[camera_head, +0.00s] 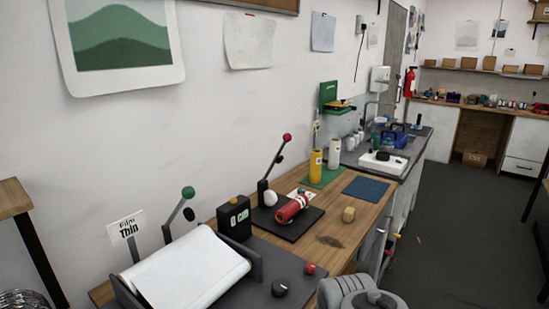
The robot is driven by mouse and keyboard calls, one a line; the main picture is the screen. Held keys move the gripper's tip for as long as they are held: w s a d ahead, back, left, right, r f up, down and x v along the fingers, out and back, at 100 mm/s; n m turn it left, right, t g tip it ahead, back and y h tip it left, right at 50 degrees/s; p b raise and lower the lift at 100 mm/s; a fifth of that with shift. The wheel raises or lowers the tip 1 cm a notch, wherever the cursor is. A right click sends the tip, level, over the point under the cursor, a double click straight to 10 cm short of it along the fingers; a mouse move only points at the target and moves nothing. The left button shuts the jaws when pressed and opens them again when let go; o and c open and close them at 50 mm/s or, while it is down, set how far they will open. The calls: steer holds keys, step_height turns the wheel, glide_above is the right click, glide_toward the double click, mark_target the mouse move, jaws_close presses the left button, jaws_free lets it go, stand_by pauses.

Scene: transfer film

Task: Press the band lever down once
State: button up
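Two levers stand on the wooden bench (352,228). One lever with a red knob (287,137) rises tilted to the right from a dark base plate (300,226). A red cylinder with a pale label (291,208) lies on that plate, beside a white egg-shaped piece (270,198). The other lever, with a green knob (188,192), stands tilted up behind a white film roll (190,269), near a sign reading "Film Thin" (127,227). No readable label shows which is the band lever. A grey part of my arm shows at the bottom; my gripper's fingers are not visible.
Yellow (316,165) and white bottles (335,152) stand farther back. Floor at right is clear.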

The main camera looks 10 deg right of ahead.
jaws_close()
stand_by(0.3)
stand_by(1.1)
